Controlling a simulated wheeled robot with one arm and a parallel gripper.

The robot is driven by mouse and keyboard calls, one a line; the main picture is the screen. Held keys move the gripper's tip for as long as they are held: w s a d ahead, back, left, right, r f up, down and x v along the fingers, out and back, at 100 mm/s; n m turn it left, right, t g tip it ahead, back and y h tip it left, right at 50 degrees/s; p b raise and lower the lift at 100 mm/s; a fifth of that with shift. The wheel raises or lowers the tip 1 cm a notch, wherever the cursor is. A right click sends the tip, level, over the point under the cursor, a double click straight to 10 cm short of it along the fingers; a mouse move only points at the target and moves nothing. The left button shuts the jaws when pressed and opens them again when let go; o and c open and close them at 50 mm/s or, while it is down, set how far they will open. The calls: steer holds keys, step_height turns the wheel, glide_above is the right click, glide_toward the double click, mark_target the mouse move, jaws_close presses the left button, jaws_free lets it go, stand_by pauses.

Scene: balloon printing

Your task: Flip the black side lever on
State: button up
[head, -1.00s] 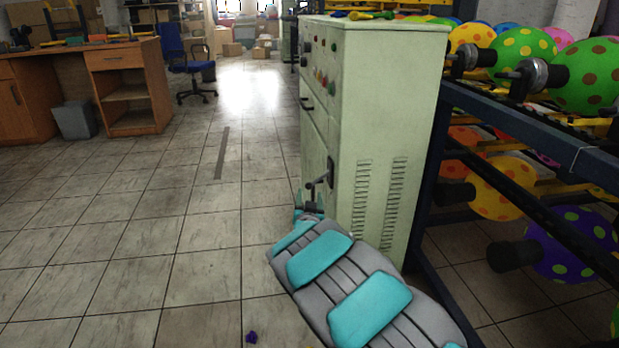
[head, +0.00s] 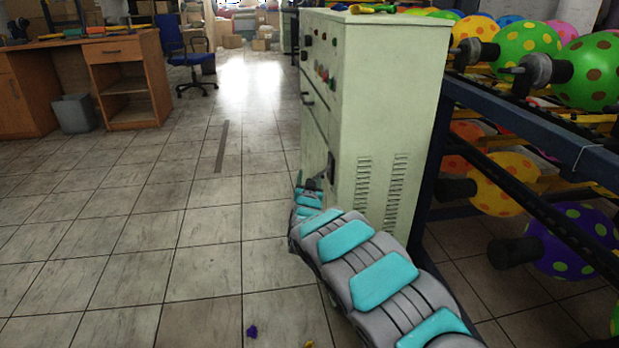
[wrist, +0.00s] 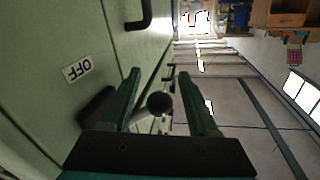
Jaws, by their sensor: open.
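The black side lever shows in the wrist view as a round black knob (wrist: 158,103) on a short grey shaft, with a dark mount on the green panel. My gripper (wrist: 159,74) is open, and its two green fingers stand on either side of the knob. I cannot tell whether either finger touches it. A white "OFF" label (wrist: 77,68) is on the panel beside the lever. In the head view, a dark part of the lever mount (head: 331,166) shows on the cabinet's left face; my arm end covers the area below it.
The pale green cabinet (head: 385,120) stands close beside my arm. A rack with balloons (head: 525,115) is to its right. A black handle (wrist: 138,14) sticks out from the panel. Open tiled floor (head: 150,230) lies to the left, with a small purple object (head: 252,332) on it.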

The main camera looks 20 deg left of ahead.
steer(key=shift+c, duration=0.2)
jaws_close()
stand_by(0.4)
stand_by(0.9)
